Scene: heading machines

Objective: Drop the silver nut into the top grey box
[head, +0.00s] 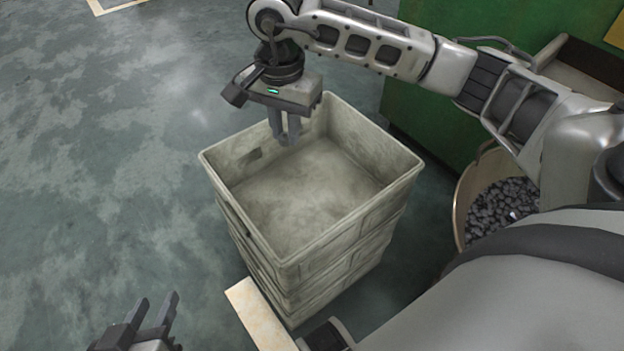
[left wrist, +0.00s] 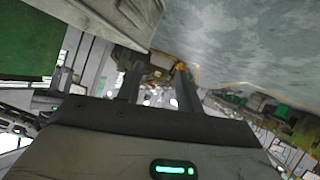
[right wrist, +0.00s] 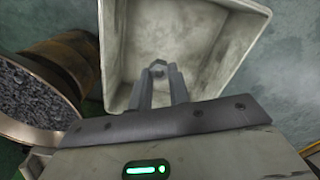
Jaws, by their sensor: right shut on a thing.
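The top grey box (head: 412,160) is the uppermost of a stack in the head view. It is open at the top and its visible floor looks empty. My right gripper (head: 286,138) points down over the box's far left part. In the right wrist view the silver nut (right wrist: 158,65) sits at the tips of my right gripper (right wrist: 160,78), which is shut on it. The box (right wrist: 205,12) opens out behind the nut. In the head view the nut is hard to make out. My left gripper (head: 155,308) is open and empty, low at the left.
A round bin of dark metal pieces (head: 497,208) stands right of the stack. A green machine (head: 440,125) stands behind it. A pale strip (head: 258,315) lies at the stack's front left. The floor (head: 110,170) on the left is clear.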

